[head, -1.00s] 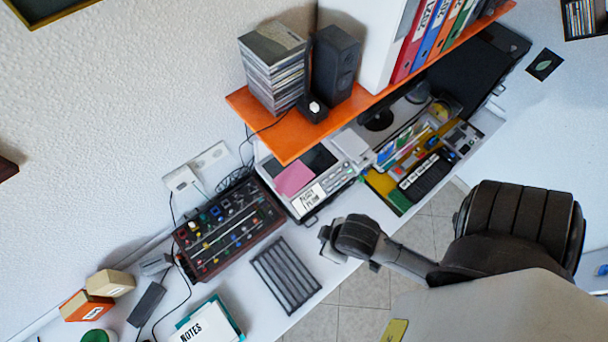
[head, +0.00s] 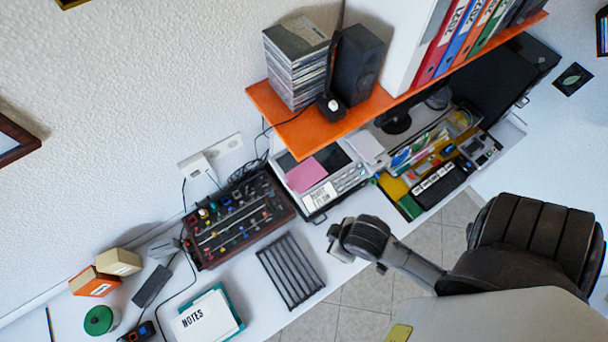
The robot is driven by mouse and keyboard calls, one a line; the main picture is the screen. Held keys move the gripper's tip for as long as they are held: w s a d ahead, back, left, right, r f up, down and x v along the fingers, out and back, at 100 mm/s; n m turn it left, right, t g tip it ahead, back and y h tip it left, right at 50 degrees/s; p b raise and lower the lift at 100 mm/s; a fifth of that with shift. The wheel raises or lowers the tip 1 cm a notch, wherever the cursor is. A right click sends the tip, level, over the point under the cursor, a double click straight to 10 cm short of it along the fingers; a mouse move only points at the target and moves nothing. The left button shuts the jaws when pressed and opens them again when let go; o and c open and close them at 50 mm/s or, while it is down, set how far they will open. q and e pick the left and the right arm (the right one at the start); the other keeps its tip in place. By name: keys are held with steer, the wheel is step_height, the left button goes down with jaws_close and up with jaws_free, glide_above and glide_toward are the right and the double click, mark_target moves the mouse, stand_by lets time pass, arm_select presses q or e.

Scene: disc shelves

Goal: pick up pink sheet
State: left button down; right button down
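The pink sheet (head: 306,175) lies on a pale grey device (head: 341,190) with a dark screen and buttons, just below the near edge of the orange shelf. A white card with dark lettering (head: 320,197) sits beside it on the device. My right gripper (head: 333,232) is at the end of the dark arm coming in from the right, in front of the device and apart from the sheet. Its fingers are too small and dark to tell open from shut. My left gripper is not in view.
The orange shelf (head: 291,131) overhangs the desk, bearing a disc stack (head: 297,70), a black speaker (head: 355,65) and binders. A control panel with knobs (head: 238,219), a black rack (head: 291,272) and a notes pad (head: 205,322) lie on the desk.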

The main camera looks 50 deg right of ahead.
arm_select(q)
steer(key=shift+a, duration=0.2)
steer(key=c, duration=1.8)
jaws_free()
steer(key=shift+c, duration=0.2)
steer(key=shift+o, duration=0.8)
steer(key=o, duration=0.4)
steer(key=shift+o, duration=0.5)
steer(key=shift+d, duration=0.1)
